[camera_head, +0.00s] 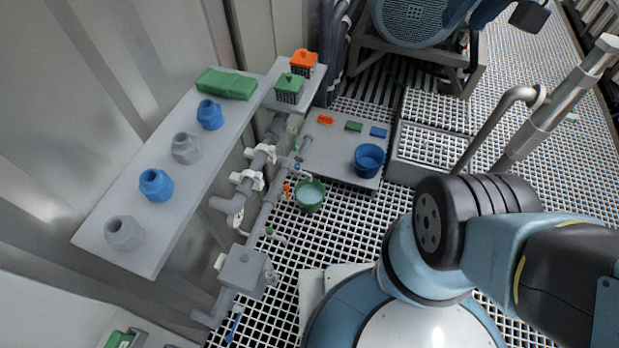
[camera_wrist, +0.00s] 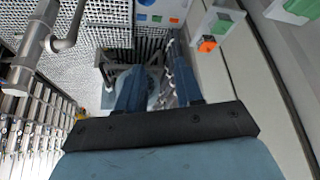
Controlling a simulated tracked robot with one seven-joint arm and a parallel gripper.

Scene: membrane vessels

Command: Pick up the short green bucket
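The short green bucket (camera_head: 310,195) stands upright on the white floor grating in the head view, just below the grey plate and right of the grey pipes. It looks pale inside. A blue bucket (camera_head: 369,160) stands on the grey plate to its upper right. My gripper shows in the wrist view (camera_wrist: 158,68), with its two blue fingers apart and nothing between them. It points toward a machine and grating, away from the green bucket. I cannot make out the green bucket with certainty in the wrist view.
A grey shelf (camera_head: 150,232) with blue and grey fittings and a green block stands left. The grey plate (camera_head: 337,148) carries small orange, green and blue blocks. Pipes with valves (camera_head: 262,165) run close left of the bucket. A metal handrail (camera_head: 545,115) rises right. Grating below the bucket is clear.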

